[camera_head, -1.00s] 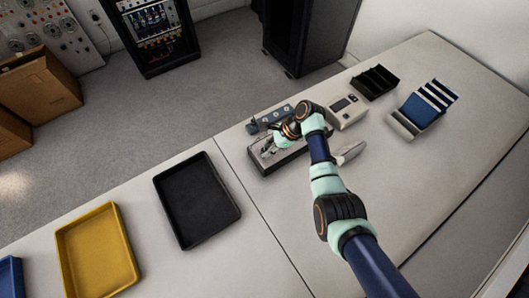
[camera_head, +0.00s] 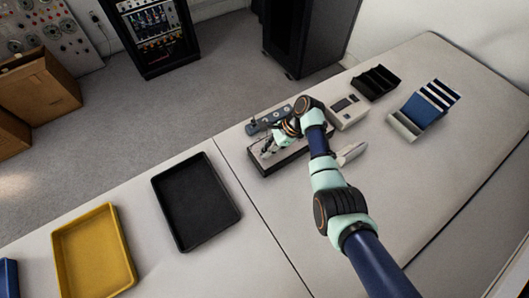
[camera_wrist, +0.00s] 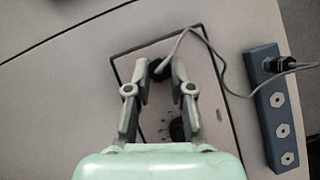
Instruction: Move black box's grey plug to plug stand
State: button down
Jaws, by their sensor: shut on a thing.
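The black box, with a pale inside and black rim, lies under my gripper in the wrist view (camera_wrist: 209,62) and in the head view (camera_head: 291,157). My gripper (camera_wrist: 160,68) is shut on a dark plug (camera_wrist: 157,70) near the box's upper edge. A grey cable runs from beside the plug to the right. Whether the plug is clear of the box I cannot tell. The stand also shows in the head view (camera_head: 272,118), behind the box.
Another dark round part (camera_wrist: 178,130) shows in the box between my fingers. A pale device (camera_head: 348,112) and black bin (camera_head: 376,82) stand right of the stand. Black (camera_head: 197,203) and yellow (camera_head: 94,252) trays lie left.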

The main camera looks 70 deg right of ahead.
jog(key=shift+w+d+n+g+y+b, duration=0.1)
jog(key=shift+n+g+y+b, duration=0.3)
jog(key=shift+n+b, duration=0.75)
jog(key=shift+w+n+g+y+b, duration=0.1)
jog(key=shift+n+g+y+b, duration=0.5)
jog(key=shift+b, duration=0.9)
jog(key=shift+w+d+n+g+b, duration=0.1)
jog(key=shift+n+g+b, duration=0.6)
jog(key=shift+n+b, duration=1.85)
dwell(0.6)
